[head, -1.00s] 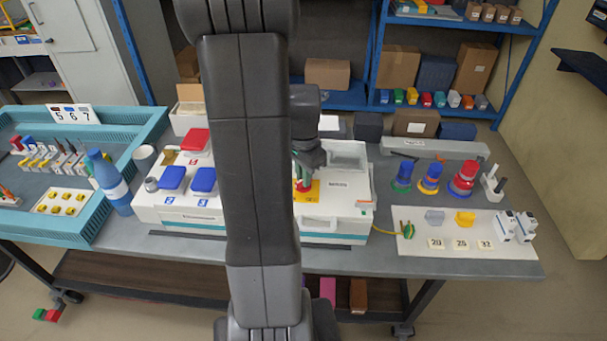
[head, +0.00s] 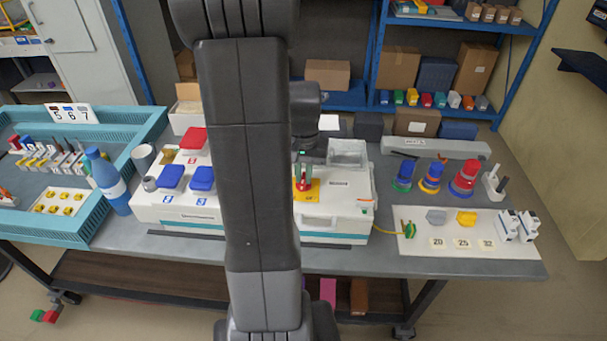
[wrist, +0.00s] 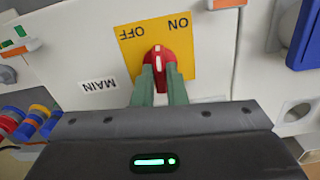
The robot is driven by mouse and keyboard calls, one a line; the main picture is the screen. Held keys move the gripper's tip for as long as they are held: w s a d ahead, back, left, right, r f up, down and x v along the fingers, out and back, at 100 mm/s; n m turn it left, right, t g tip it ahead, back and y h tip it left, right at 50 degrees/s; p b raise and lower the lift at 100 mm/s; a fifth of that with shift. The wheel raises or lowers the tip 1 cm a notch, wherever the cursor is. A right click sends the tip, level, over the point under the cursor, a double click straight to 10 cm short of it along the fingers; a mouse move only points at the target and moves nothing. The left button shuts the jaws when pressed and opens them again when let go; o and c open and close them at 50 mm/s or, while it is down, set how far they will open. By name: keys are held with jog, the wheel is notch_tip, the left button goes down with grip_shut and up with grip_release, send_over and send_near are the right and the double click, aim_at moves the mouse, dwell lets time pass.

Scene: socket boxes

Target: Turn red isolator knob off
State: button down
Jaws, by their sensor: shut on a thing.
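The red isolator knob (wrist: 158,65) stands on a yellow plate (wrist: 186,67) marked OFF and ON. In the wrist view the labels are upside down, OFF to the left and ON to the right. The knob's white mark points up the picture, between the two words. My gripper (wrist: 159,83) is shut on the knob, with one green finger on each side. In the head view the knob (head: 302,184) and yellow plate (head: 312,193) show just right of my arm, on the white box's right part. My arm hides the box's middle.
A white MAIN label (wrist: 99,85) lies beside the plate. An orange-tipped part (wrist: 226,4) is close above the plate. Blue covers (head: 171,177) and a red cover (head: 193,138) are left of my arm. Ringed stacks (head: 465,179) and a white board (head: 450,246) lie to the right.

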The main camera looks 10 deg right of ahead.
aim_at(304, 178)
jog(key=n, duration=0.5)
jog(key=shift+n+b, duration=0.3)
jog(key=shift+n, duration=2.2)
jog(key=c, duration=1.5)
grip_release()
jog(key=shift+o, duration=0.2)
jog(key=shift+r, duration=0.1)
notch_tip(304, 178, up, 14)
jog(key=shift+f+b, duration=0.2)
jog(key=shift+b, duration=0.15)
